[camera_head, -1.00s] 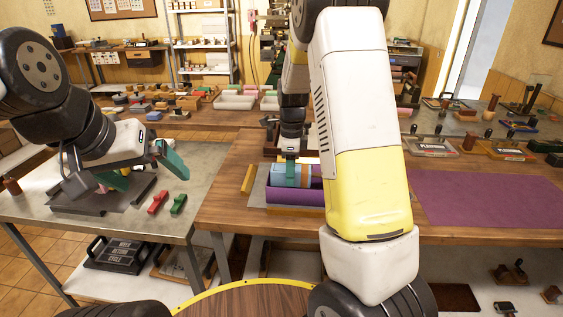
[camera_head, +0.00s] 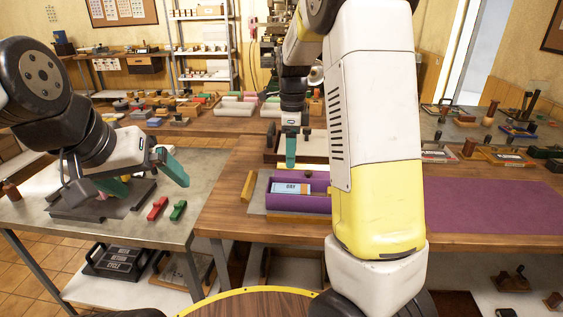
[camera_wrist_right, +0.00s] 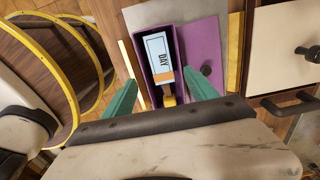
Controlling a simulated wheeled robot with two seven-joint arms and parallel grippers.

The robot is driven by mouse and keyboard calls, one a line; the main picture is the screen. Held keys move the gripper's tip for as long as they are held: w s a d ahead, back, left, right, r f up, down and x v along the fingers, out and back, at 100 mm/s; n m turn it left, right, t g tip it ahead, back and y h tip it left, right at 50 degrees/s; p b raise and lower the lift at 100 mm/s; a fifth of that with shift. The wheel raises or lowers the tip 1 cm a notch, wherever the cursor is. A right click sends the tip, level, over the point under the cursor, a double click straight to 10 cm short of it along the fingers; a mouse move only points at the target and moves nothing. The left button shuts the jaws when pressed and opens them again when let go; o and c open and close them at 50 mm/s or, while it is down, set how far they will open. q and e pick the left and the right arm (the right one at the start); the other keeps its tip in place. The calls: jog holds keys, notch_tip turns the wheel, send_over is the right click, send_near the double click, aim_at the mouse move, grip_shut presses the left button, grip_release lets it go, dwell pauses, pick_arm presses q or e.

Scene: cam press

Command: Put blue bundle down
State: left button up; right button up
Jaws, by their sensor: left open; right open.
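The blue bundle (camera_head: 291,188), with an orange band and a label reading DAY, lies in the open purple box (camera_head: 300,205). It also shows in the right wrist view (camera_wrist_right: 157,48), lying lengthwise between the box walls. My right gripper (camera_head: 291,150) is above the box, open and empty. In the right wrist view, its green fingers (camera_wrist_right: 162,92) are spread apart and clear of the bundle. My left gripper (camera_head: 145,180) is open over a dark grey fixture (camera_head: 78,208) on the left table, with its green fingers wide apart.
A purple lid with a dark knob (camera_wrist_right: 203,48) is beside the box. Yellow bars (camera_head: 248,186) flank the grey mat. A red block (camera_head: 157,208) and a green block (camera_head: 178,210) lie on the left table. A purple mat (camera_head: 480,205) is clear on the right.

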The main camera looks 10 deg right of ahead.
jog(key=s+r+n+t+y, duration=0.2)
jog(key=s+r+n+t, duration=0.1)
jog(key=s+r+n, duration=0.9)
jog(key=s+a+f+n+t, duration=0.1)
jog(key=s+a+n+t, duration=0.1)
jog(key=s+n, duration=0.7)
jog(key=s+t, duration=0.1)
jog(key=s, duration=0.2)
jog(key=shift+s+f+n, duration=0.15)
jog(key=shift+f+n, duration=0.2)
jog(key=shift+n, duration=0.05)
